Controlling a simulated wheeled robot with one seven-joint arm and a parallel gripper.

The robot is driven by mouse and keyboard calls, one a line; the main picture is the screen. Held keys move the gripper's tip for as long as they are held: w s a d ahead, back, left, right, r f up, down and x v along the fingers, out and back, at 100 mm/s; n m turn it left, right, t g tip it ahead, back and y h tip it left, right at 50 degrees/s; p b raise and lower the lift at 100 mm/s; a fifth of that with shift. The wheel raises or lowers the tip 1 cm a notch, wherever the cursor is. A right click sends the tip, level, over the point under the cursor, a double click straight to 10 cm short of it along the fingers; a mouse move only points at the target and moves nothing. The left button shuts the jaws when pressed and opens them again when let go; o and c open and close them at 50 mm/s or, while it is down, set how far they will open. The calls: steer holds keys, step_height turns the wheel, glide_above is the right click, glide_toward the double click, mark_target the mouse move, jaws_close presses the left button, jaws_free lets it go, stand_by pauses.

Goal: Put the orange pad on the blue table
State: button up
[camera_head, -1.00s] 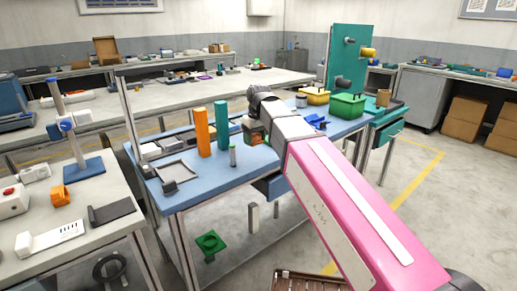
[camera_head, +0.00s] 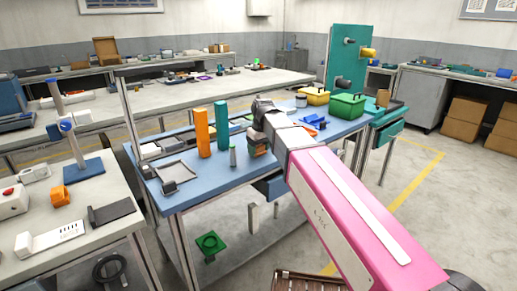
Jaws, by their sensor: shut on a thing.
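The blue table (camera_head: 211,181) stands in the middle, its top holding several objects. The fingers are small and partly hidden by my wrist. I cannot tell whether the pad touches the tabletop.
A grey tray (camera_head: 176,170) lies farther left. A green box (camera_head: 347,106) is at the right. The table's front strip is clear.

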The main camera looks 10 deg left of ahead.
mark_target(261, 153)
steer(key=o, duration=1)
steer(key=r, duration=0.4)
steer(key=d+r, duration=0.1)
steer(key=r, duration=0.3)
steer(key=s+r, duration=0.1)
steer(key=r, duration=0.3)
steer(key=shift+s+d, duration=0.1)
steer(key=shift+d, duration=0.1)
